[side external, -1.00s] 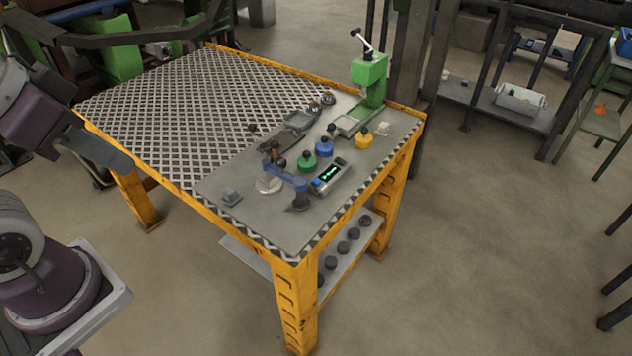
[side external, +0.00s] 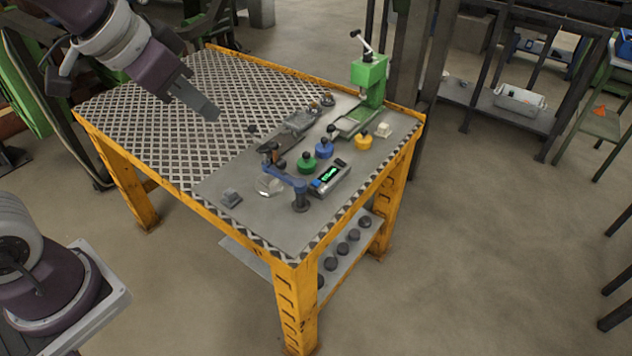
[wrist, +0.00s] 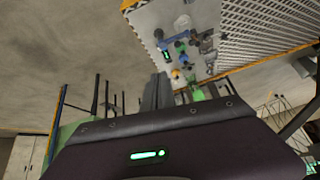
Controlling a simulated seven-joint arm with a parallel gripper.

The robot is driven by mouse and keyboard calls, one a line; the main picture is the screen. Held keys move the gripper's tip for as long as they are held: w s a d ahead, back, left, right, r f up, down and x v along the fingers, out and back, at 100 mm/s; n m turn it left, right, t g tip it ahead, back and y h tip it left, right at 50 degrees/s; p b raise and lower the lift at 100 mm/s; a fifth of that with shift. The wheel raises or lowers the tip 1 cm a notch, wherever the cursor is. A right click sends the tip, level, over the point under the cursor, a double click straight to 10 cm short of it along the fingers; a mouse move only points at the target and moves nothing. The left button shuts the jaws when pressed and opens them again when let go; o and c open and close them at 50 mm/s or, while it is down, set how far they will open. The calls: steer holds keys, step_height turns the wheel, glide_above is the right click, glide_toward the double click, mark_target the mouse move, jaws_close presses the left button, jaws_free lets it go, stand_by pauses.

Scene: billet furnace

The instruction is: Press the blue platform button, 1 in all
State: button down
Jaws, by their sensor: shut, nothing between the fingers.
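A blue round piece with a dark top (side external: 324,149) stands on the grey plate of the table, between a green one (side external: 307,163) and a yellow one (side external: 364,140). A small device with a green lit display (side external: 330,175) lies in front of them and has a blue patch at its left end. I cannot tell which of these blue parts is the platform button. My gripper (side external: 212,112) is shut and empty, above the patterned part of the table, well to the left of the blue parts. It also shows in the wrist view (wrist: 157,92).
A green press (side external: 368,80) with a raised lever stands at the table's back right. A blue arm-like fixture (side external: 286,180) stands beside the display device. The patterned tabletop (side external: 160,130) is mostly clear.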

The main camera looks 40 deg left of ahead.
steer(key=w+f+m, duration=0.1)
steer(key=w+f, duration=0.2)
steer(key=w, duration=0.5)
steer(key=m+t+y, duration=0.1)
steer(key=m+t, duration=0.2)
steer(key=m, duration=0.2)
glide_above(314, 184)
step_height(314, 184, down, 20)
steer(key=r, duration=0.1)
steer(key=shift+f, duration=0.25)
steer(key=shift+f, duration=0.1)
steer(key=shift+f, duration=4.3)
steer(key=shift+f, duration=0.1)
steer(key=shift+f, duration=0.3)
